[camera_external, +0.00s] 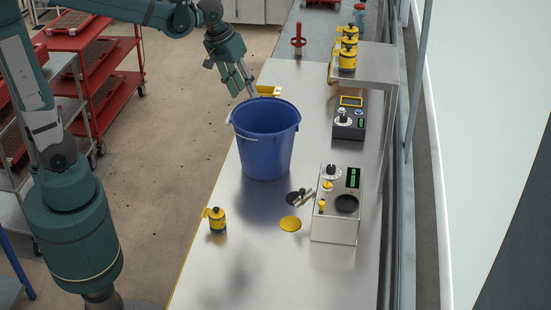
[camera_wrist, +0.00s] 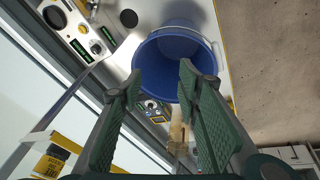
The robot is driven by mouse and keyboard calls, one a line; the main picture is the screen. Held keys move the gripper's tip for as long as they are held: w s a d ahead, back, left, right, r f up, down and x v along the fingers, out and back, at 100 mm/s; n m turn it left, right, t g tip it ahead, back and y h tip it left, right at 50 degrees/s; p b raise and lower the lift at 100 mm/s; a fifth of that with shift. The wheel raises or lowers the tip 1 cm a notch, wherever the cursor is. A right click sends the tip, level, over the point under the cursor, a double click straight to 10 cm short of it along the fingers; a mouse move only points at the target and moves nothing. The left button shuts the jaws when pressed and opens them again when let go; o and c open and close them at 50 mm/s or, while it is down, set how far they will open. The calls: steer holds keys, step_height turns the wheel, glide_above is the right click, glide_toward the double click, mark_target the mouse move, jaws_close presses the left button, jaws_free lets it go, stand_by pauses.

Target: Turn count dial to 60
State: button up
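Two boxes with dials stand on the bench; their labels are too small to read, so I cannot tell which carries the count dial. My gripper (camera_external: 250,93) is open and empty, above the bench's left edge, apart from both. The wrist view shows the white box's dial (camera_wrist: 97,47) upper left and the dark box (camera_wrist: 150,110) partly behind my fingers (camera_wrist: 161,72).
A large blue bucket (camera_external: 264,145) stands between my gripper and the white box. A raised shelf (camera_external: 368,66) bears several yellow containers behind the dark box. A yellow container (camera_external: 217,221) and yellow disc (camera_external: 290,224) lie nearer. The front bench is mostly clear.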

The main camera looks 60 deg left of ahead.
steer(key=w+d+f+n+g+p, duration=0.25)
steer(key=w+d+f, duration=0.25)
steer(key=w+d, duration=0.6)
steer(key=n+g+p, duration=0.1)
steer(key=n+p, duration=0.1)
steer(key=p, duration=0.1)
glide_toward(331, 166)
steer(key=shift+s+d+y, duration=0.3)
steer(key=shift+s+y, duration=0.1)
steer(key=shift+w+d+f+n, duration=0.15)
steer(key=shift+w+f+n, duration=0.35)
steer(key=shift+f, duration=0.1)
steer(key=shift+f, duration=0.1)
steer(key=shift+f+p, duration=0.3)
steer(key=shift+f, duration=3.5)
steer(key=shift+c, duration=0.7)
steer(key=c, duration=0.8)
